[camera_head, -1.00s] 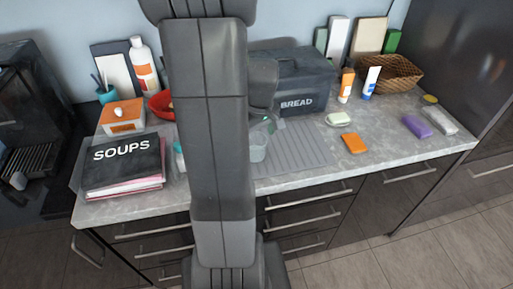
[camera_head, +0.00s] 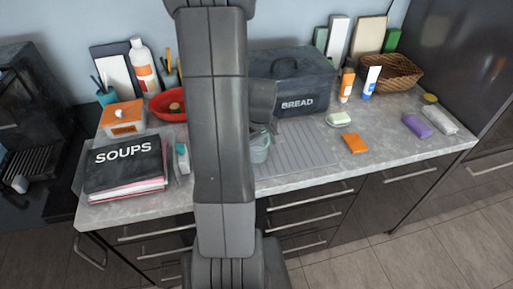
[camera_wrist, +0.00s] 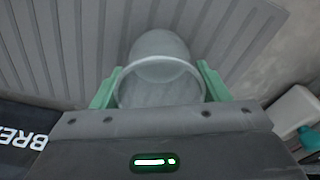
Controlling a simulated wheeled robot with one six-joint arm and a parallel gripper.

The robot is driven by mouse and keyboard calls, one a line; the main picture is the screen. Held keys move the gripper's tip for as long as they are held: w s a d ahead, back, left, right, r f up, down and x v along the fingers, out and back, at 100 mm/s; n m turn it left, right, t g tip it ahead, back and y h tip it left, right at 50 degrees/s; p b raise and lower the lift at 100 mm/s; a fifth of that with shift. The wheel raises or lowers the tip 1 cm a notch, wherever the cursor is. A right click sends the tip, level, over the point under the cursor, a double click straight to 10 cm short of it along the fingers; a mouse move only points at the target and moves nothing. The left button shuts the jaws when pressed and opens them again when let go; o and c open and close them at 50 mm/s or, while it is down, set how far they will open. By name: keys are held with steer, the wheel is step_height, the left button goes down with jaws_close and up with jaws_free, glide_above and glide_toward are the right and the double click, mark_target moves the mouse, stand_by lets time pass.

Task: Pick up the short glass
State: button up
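The short glass (camera_wrist: 160,52) is a clear, greyish tumbler. In the wrist view it lies between the two green fingers of my gripper (camera_wrist: 160,80), its round rim facing the camera. The fingers stand on either side of the glass and look open, very close to the rim; I cannot tell whether either touches it. In the head view the glass (camera_head: 259,151) shows just right of my arm, on the grey ridged drainboard (camera_head: 298,150), partly hidden by my arm. Most of my gripper is hidden there.
The black bread box (camera_head: 300,85) stands behind the glass. A sponge on a dish (camera_head: 339,119) and an orange sponge (camera_head: 354,143) lie to the right. The SOUPS binder (camera_head: 125,165) and a small teal-topped bottle (camera_head: 183,158) are left of my arm.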

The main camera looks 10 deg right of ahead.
steer(key=c, duration=0.5)
steer(key=shift+o, duration=0.2)
step_height(320, 180, up, 10)
steer(key=shift+f+b, duration=0.1)
steer(key=shift+b, duration=0.35)
steer(key=shift+s, duration=0.1)
